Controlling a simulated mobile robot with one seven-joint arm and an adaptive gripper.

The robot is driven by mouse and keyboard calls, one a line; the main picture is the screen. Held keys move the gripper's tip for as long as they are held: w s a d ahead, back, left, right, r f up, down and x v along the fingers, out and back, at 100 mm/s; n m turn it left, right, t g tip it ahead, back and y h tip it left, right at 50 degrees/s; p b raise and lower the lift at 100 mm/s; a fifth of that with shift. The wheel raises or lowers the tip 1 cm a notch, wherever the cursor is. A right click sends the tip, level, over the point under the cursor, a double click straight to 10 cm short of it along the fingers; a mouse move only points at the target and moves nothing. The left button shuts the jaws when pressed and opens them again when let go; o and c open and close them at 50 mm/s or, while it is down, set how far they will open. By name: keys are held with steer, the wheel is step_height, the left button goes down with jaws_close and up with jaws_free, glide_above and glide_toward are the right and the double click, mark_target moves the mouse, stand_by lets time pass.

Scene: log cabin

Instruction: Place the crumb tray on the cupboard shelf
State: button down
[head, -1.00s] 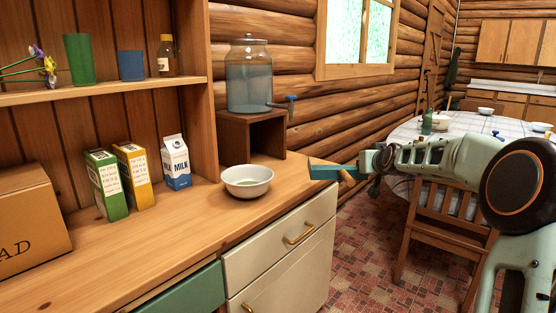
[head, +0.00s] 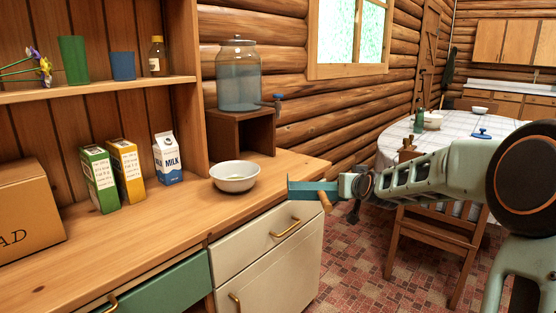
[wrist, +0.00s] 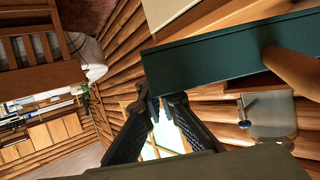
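The crumb tray is a teal, shallow piece with a wooden handle. In the head view the crumb tray (head: 305,189) is in the air at the counter's right end. It also fills the upper right of the wrist view (wrist: 205,60), its handle pointing away. My gripper (head: 346,187) is shut on the tray's near edge; its dark fingers meet at that edge in the wrist view (wrist: 158,98). The cupboard shelf (head: 110,89) is at upper left in the head view, well left of my gripper. It bears a green cup, a blue cup, a bottle and flowers.
On the counter (head: 150,225) stand a white bowl (head: 234,178), a milk carton (head: 167,160), two boxes and a bread box (head: 25,210). A drink dispenser (head: 241,80) stands on a wooden stand. A chair (head: 440,240) and round table (head: 465,150) are behind my arm.

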steer(key=s+a+f, duration=0.3)
steer(key=s+f, duration=0.1)
steer(key=s, duration=0.3)
steer(key=s+a+f, duration=0.3)
steer(key=s+f, duration=0.1)
steer(key=s, duration=0.3)
step_height(320, 180, up, 30)
steer(key=p, duration=2.9)
steer(key=shift+f, duration=0.15)
steer(key=shift+a, duration=0.1)
